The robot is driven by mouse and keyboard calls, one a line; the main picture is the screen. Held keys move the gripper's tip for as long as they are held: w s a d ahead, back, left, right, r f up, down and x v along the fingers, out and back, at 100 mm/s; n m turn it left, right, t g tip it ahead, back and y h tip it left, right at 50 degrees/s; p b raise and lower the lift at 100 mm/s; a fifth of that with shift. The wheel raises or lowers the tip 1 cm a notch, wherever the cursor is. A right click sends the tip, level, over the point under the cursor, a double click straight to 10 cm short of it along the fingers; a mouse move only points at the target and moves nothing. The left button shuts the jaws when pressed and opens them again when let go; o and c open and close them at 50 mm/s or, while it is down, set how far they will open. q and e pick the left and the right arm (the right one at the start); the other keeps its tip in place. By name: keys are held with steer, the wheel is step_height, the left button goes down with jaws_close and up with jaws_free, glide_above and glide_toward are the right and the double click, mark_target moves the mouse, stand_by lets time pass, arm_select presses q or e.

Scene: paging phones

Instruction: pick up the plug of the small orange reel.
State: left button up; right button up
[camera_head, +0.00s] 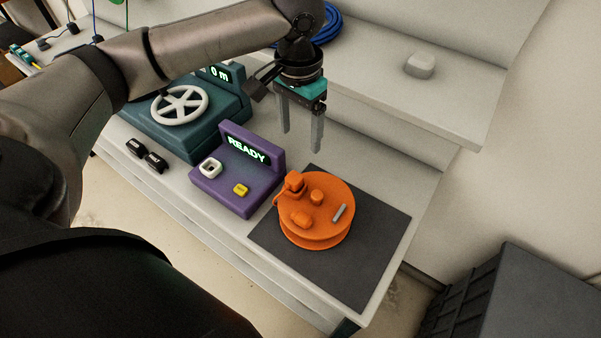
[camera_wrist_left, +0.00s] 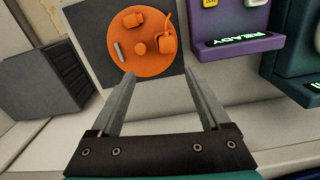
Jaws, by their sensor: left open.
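The small orange reel (camera_head: 329,190) lies flat on a dark mat (camera_head: 378,240) on the table. Its plug appears to be the blocky orange piece (camera_head: 294,182) at the disc's far left edge, with a short orange cord looping beside it. The plug also shows in the wrist view (camera_wrist_left: 168,43), at the right side of the disc. A knob, another orange lump and a grey bar are also on the disc. My left gripper (camera_head: 300,140) is open and empty, above and behind the reel, apart from it. In the wrist view its fingers (camera_wrist_left: 159,73) point toward the reel.
A purple unit (camera_head: 235,182) reading READY stands left of the reel, with a teal unit (camera_head: 190,115) with a white wheel beyond. A raised shelf (camera_head: 440,105) runs behind, holding a blue cable coil (camera_head: 327,25) and a pale block (camera_head: 419,65). A dark crate (camera_head: 520,300) stands at right.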

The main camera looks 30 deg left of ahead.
arm_select(q)
steer(key=b, duration=0.2)
glide_above(295, 176)
steer(key=f, duration=0.9)
steer(key=shift+d, duration=0.3)
steer(key=f, duration=0.5)
steer(key=shift+a+f+b, duration=0.2)
steer(key=shift+a+b, duration=0.1)
steer(key=shift+b, duration=0.1)
jaws_close()
